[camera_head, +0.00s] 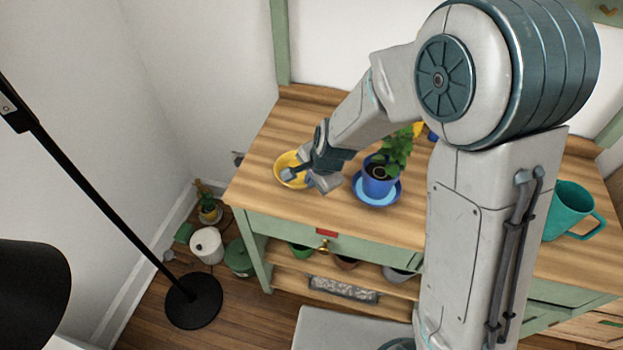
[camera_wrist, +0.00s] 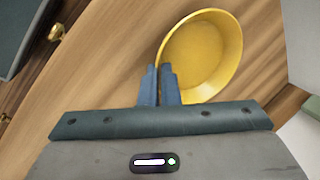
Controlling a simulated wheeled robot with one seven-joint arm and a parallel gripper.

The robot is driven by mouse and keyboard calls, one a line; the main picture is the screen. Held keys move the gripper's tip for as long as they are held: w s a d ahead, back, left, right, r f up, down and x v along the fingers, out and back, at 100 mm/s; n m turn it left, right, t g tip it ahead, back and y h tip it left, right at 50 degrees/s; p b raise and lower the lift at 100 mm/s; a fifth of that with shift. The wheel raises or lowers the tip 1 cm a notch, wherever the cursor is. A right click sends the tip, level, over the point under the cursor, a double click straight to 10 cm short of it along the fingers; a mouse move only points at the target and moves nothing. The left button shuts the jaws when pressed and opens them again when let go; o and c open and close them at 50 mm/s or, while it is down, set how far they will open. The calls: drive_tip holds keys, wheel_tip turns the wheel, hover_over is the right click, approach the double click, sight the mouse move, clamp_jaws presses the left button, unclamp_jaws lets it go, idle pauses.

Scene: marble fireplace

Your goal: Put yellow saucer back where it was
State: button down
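The yellow saucer (camera_head: 284,177) is a deep, bowl-like yellow dish at the left end of the wooden tabletop. It also shows in the wrist view (camera_wrist: 205,55), just beyond my fingertips. My gripper (camera_head: 291,174) is at the saucer's right, near side. In the wrist view the two fingers (camera_wrist: 158,72) are close together with the saucer's rim running between their tips, so they look shut on the rim. The fingers hide a small part of the rim. I cannot tell whether the saucer touches the tabletop or is slightly above it.
A blue pot (camera_head: 378,185) with a green plant stands on a blue saucer (camera_head: 376,202), right of my gripper. The green-framed table (camera_head: 262,205) has bare wood around the yellow saucer. A black lamp pole (camera_head: 95,190) stands left.

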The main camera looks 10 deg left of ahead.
drive_tip(key=shift+f, duration=0.1)
drive_tip(key=c, duration=1.7)
unclamp_jaws()
drive_tip(key=shift+r, duration=0.4)
drive_tip(key=p+v, duration=0.1)
drive_tip(key=v, duration=1)
drive_tip(key=shift+s+d+r+p, duration=0.1)
drive_tip(key=shift+d+r+p, duration=0.1)
drive_tip(key=shift+r+p, duration=0.15)
drive_tip(key=s+d+r+n+h, duration=0.1)
drive_tip(key=s+d+n, duration=0.1)
drive_tip(key=s+d, duration=0.2)
drive_tip(key=s+d+r+n+h, duration=0.1)
drive_tip(key=s+d+r+n, duration=0.1)
drive_tip(key=d, duration=0.8)
drive_tip(key=s+d+r+n+h, duration=0.1)
drive_tip(key=s+d+r+n, duration=0.1)
drive_tip(key=s+d+n, duration=0.2)
drive_tip(key=shift+s+d+r+g, duration=0.1)
drive_tip(key=shift+s+d, duration=0.2)
drive_tip(key=shift+d, duration=0.35)
drive_tip(key=shift+s+d+r+g, duration=0.1)
drive_tip(key=shift+s+d, duration=0.2)
drive_tip(key=shift+d, duration=0.3)
drive_tip(key=shift+s+d+r+g, duration=0.1)
drive_tip(key=shift+s+d, duration=0.2)
drive_tip(key=shift+d, duration=0.35)
